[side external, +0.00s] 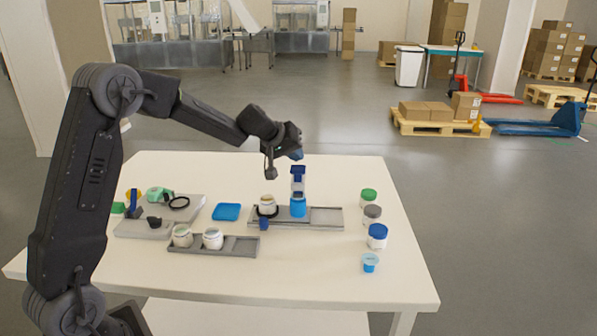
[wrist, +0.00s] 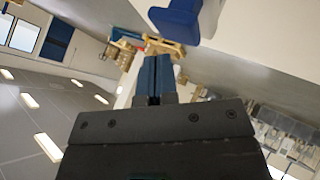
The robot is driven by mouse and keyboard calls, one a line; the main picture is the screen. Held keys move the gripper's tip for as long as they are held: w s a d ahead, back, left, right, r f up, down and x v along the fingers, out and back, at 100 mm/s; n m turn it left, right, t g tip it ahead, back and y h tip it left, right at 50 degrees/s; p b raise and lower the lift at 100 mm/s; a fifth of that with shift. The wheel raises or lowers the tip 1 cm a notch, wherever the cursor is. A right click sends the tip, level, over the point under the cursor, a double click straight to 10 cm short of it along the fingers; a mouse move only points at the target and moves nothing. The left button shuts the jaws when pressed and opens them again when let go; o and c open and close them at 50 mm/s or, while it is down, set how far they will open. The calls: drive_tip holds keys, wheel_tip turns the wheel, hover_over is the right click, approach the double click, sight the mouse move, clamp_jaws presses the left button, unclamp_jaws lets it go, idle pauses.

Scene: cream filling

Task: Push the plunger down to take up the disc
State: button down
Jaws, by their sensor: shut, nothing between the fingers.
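The blue plunger (side external: 298,175) stands upright on a light blue cylinder (side external: 298,208) on the grey rail. A blue part that looks like the plunger (wrist: 180,18) also shows at the top of the wrist view. My gripper (side external: 297,155) is just above the plunger's top in the side view; I cannot tell whether they touch. In the wrist view the blue fingers of my gripper (wrist: 154,76) are together, with nothing visible between them. I cannot make out the disc.
An open jar (side external: 268,201) stands beside the cylinder on the grey rail (side external: 328,217). Two jars (side external: 213,238) sit on a front tray (side external: 240,250). A blue pad (side external: 227,212) lies left. Several lidded jars (side external: 377,236) and a blue cup (side external: 370,262) stand right. The table's front right is clear.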

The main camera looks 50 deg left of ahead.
wheel_tip(320, 180, up, 6)
idle(0.8)
idle(0.4)
drive_tip(key=s+d+r+m+g+h, duration=0.1)
drive_tip(key=s+d+r+m, duration=0.15)
drive_tip(key=s+d, duration=0.55)
drive_tip(key=s+d+r+m+g, duration=0.1)
drive_tip(key=s+d+r+m, duration=0.15)
drive_tip(key=s+d, duration=0.65)
drive_tip(key=s+f+m, duration=0.1)
drive_tip(key=s+f, duration=0.2)
drive_tip(key=s, duration=0.6)
drive_tip(key=s+f+m+g+y, duration=0.1)
drive_tip(key=s+f+m, duration=0.1)
drive_tip(key=s, duration=0.8)
drive_tip(key=shift+s+d+f+g, duration=0.2)
drive_tip(key=shift+d+f+g, duration=0.15)
drive_tip(key=shift+f, duration=0.45)
